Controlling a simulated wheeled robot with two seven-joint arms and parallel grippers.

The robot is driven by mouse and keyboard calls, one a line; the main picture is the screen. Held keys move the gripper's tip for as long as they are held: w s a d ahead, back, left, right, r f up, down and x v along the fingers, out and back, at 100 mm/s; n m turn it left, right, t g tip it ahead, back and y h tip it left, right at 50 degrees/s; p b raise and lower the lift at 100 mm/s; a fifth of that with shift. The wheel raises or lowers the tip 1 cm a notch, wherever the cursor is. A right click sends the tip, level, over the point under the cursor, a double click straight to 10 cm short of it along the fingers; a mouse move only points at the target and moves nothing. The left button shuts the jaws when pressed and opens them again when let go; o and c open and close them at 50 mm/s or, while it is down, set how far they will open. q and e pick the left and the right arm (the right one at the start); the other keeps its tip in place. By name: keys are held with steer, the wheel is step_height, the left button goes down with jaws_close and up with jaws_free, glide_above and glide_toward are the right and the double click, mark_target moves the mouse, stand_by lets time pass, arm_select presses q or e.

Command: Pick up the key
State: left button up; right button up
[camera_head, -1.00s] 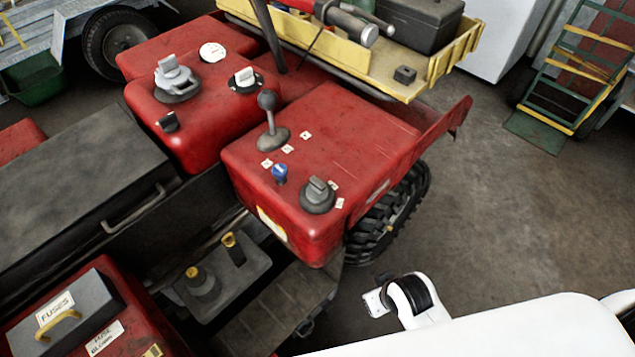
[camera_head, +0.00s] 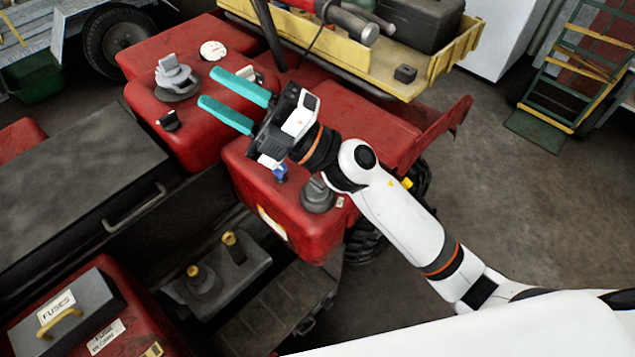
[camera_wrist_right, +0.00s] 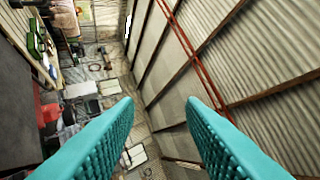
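A small blue piece (camera_head: 280,173), which may be the key, stands upright on the red front box of the quad (camera_head: 295,225), left of a grey round knob (camera_head: 318,196). My right gripper (camera_head: 206,86) is above the red bodywork, its teal fingers pointing left. The fingers are apart with nothing between them; they also show open and empty in the right wrist view (camera_wrist_right: 160,105). My right gripper's body and wrist hide the lever seen earlier and come close to the top of the blue piece in the picture. My left gripper is not in view.
A grey cap (camera_head: 175,78), a white round dial (camera_head: 212,50) and a black knob (camera_head: 168,121) sit on the rear red box. A yellow tray (camera_head: 440,72) with tools stands behind. A fuse box (camera_head: 85,300) is at lower left.

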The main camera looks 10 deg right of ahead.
steer(key=s+a+f+n+g, duration=0.1)
steer(key=s+a+n+g, duration=0.25)
steer(key=n+g, duration=0.5)
steer(key=n+g+h, duration=0.2)
steer(key=n+h, duration=0.3)
steer(key=h, duration=1.7)
glide_above(317, 180)
step_height(317, 180, down, 14)
steer(key=r, duration=0.1)
steer(key=shift+t, duration=0.25)
step_height(317, 180, down, 6)
steer(key=shift+w+d+f+p, duration=0.1)
steer(key=shift+w+f+p, duration=0.1)
steer(key=shift+p, duration=0.55)
step_height(317, 180, down, 5)
steer(key=shift+s+r+p, duration=0.1)
steer(key=shift+s+p, duration=0.05)
steer(key=shift+p, duration=0.7)
steer(key=shift+f, duration=0.45)
jaws_close()
